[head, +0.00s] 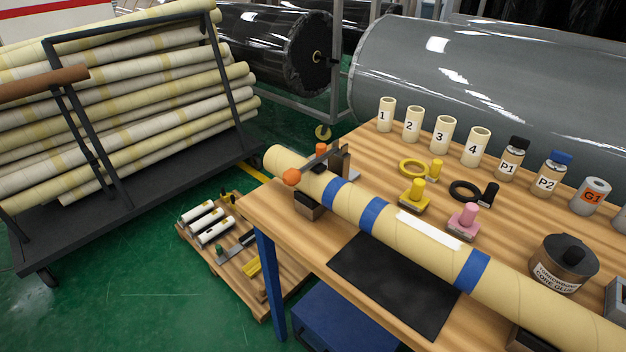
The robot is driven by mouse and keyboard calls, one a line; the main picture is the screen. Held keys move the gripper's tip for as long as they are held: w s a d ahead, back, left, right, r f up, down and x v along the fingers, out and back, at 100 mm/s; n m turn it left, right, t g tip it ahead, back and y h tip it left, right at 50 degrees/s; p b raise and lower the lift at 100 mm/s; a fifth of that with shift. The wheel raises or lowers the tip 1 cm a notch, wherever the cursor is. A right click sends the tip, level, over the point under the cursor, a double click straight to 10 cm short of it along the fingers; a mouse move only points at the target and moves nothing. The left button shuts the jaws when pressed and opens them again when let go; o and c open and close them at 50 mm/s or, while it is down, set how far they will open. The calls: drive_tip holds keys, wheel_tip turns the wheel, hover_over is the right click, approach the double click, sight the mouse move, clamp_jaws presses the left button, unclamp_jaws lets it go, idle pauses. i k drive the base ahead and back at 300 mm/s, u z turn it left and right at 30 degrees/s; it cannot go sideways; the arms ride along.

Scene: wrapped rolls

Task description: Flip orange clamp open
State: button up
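The clamp (323,159) stands at the left end of the wooden table, around the long cream roll (345,204). Its dark grey lever lies across the top of the roll, with an orange ball knob (292,177) at the near end. Another orange part (321,150) shows just behind the lever. The clamp looks closed over the roll. The roll has several blue bands and a white label, and rests on dark supports. My gripper is not in view.
A black mat (394,283) lies at the front of the table (300,237). Yellow (414,194) and pink (464,222) stamp-like tools, numbered cylinders and bottles stand behind the roll. A rack of wrapped rolls (130,110) is at left. A low pallet (262,300) holds tools on the green floor.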

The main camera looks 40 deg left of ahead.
sight(292, 177)
drive_tip(key=k, duration=0.35)
drive_tip(key=u, duration=1.55)
drive_tip(key=i, duration=0.35)
drive_tip(key=z, duration=0.1)
